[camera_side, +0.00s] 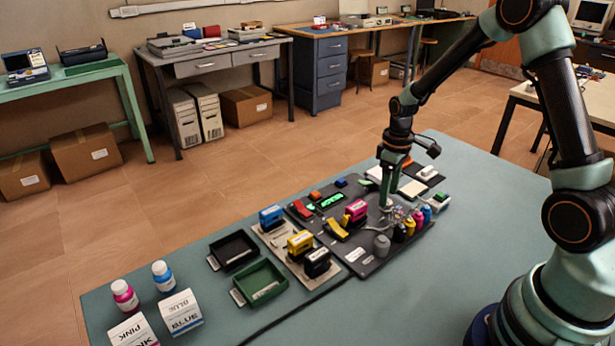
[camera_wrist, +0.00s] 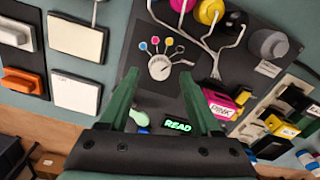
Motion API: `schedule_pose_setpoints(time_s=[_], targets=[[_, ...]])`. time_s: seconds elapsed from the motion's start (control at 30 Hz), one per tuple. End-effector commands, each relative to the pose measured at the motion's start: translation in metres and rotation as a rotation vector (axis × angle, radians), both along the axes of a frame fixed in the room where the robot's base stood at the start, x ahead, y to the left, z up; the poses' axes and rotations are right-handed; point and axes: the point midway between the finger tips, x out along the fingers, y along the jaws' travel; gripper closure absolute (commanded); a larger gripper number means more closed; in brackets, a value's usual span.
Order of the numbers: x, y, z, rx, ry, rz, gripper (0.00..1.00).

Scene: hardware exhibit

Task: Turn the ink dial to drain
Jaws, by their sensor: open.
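I cannot read which position is drain. My gripper (camera_wrist: 160,77) is open and empty, its green fingers on either side of the dial in that view. Whether they touch it I cannot tell. In the side view my gripper (camera_side: 388,200) points down over the dark panel (camera_side: 370,264) and hides the dial.
A lit green display (camera_wrist: 177,126) reads "READ", partly hidden. Ink bottles with tubes (camera_side: 410,226) and a grey container (camera_side: 381,245) stand close by. Stamps (camera_side: 300,242) and green and black trays (camera_side: 262,298) lie left. The front-right table is clear.

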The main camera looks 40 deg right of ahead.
Motion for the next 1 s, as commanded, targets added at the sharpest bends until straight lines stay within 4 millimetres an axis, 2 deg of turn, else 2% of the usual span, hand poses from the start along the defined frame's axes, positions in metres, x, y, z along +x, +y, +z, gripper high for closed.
schedule_pose_setpoints(time_s=[0.2,0.5,0.53,0.6,0.7,1.0], targets=[[0.000,0.000,-0.019,0.000,0.001,0.000,0.36],[0.000,0.000,-0.021,-0.001,-0.001,0.000,0.36],[0.000,0.000,-0.021,-0.001,-0.001,0.000,0.40],[0.000,0.000,-0.021,0.000,-0.001,0.000,0.66],[0.000,0.000,-0.021,0.000,-0.001,0.000,1.00],[0.000,0.000,-0.020,0.000,-0.001,-0.027,1.00]])
